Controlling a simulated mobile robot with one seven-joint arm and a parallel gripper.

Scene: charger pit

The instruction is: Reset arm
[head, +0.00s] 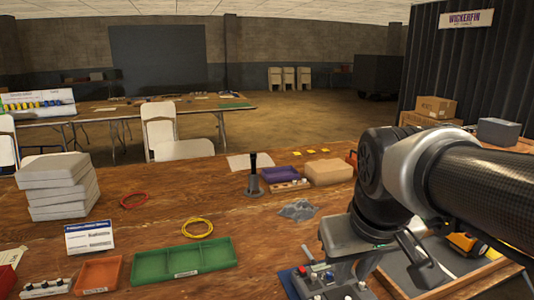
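My arm comes in from the right side of the head view and bends down at a dark, round joint. My gripper (372,252) hangs below that joint, over the near right part of the wooden table (150,225). Its fingers are dark and partly hidden by the hand and by clutter, so I cannot tell whether they are open or shut. I see no object clearly held in it.
A green compartment tray (182,262), an orange tray (99,274), a yellow cable ring (198,228) and stacked grey cases (58,187) are at the left. A purple bin (281,174) and a tan box (330,172) stand behind. A grey-lined tray (410,280) holds a yellow tool (466,244).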

